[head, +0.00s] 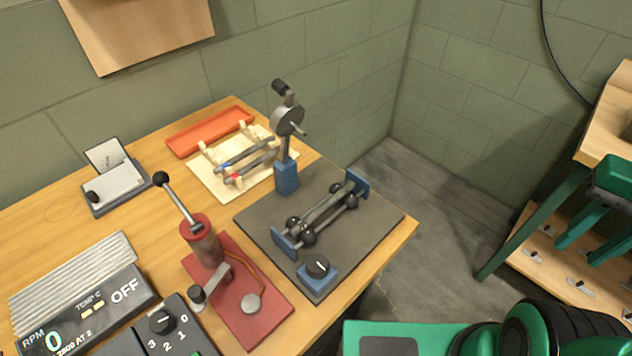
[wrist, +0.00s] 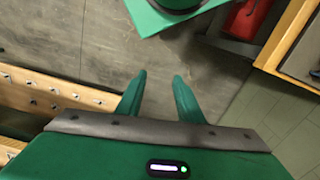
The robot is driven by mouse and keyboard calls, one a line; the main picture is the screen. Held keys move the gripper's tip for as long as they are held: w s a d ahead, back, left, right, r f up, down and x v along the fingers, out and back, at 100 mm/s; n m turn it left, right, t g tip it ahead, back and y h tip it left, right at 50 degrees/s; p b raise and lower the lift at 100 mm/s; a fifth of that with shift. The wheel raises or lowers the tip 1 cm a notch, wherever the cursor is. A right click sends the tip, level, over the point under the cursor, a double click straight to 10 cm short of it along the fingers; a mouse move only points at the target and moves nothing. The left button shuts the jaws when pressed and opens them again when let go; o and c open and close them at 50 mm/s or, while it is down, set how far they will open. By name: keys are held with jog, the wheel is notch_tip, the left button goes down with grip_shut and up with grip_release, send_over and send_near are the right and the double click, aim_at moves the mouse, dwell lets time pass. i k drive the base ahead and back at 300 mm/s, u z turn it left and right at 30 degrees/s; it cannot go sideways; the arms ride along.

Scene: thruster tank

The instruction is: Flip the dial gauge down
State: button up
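The dial gauge (head: 287,121) is a grey disc with a dark face on an arm above a blue post (head: 287,175). Its arm stands raised, with a black knob (head: 280,87) at the top. The post stands at the back of a dark grey plate (head: 262,222) on the bench. My gripper (head: 578,252) is at the far right of the head view, well away from the gauge. In the wrist view my gripper (wrist: 159,78) has its two green fingers apart with nothing between them, above the floor. The gauge is not in the wrist view.
A shaft with dark balls (head: 322,213) and a blue dial box (head: 317,270) share the plate. A red-based lever (head: 240,290) stands to the left. A wooden rack (head: 245,165) sits behind. Floor (head: 440,230) separates the bench from the right-hand shelving (head: 545,255).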

aim_at(287, 117)
jog(key=k, duration=0.5)
jog(key=u, duration=0.95)
jog(key=k, duration=0.6)
jog(key=z, duration=0.1)
jog(key=i, duration=1)
